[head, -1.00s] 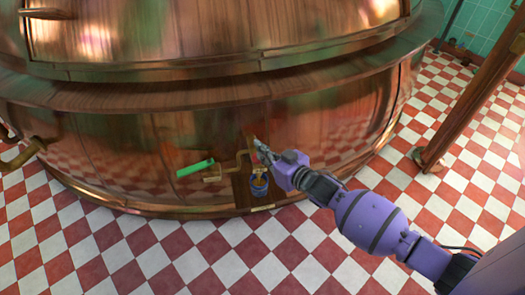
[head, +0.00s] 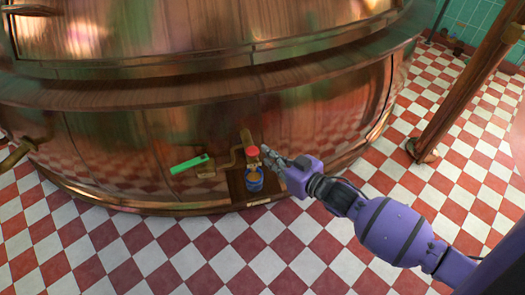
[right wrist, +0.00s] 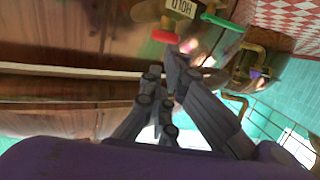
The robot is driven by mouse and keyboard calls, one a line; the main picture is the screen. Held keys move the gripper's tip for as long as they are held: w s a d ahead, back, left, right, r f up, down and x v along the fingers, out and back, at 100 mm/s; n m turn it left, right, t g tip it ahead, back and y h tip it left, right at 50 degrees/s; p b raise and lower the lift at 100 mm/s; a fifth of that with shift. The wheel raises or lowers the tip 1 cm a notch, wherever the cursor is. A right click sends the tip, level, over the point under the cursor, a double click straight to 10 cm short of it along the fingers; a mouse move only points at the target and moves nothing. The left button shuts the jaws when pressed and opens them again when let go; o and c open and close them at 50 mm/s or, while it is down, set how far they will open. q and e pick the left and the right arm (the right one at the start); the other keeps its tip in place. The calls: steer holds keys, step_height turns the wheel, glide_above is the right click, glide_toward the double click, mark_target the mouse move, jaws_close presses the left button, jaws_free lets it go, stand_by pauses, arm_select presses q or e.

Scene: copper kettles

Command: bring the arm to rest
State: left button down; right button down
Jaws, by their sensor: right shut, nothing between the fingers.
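My right arm is purple and reaches in from the right in the head view. Its dark gripper (head: 275,157) is shut and empty, just right of a red valve knob (head: 252,151) on the front of the copper kettle (head: 300,115). A small gap shows between them. In the right wrist view the closed fingers (right wrist: 169,62) appear with the red handle (right wrist: 165,36) beyond their tips. My left gripper is not in view.
A blue container (head: 254,180) stands below the red knob. A green handle (head: 189,163) sticks out to the left on brass pipework. The checkered floor (head: 220,260) in front is clear.

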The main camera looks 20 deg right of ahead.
steer(key=shift+s+d+r, duration=0.25)
steer(key=shift+s+r, duration=0.25)
steer(key=shift+s, duration=0.15)
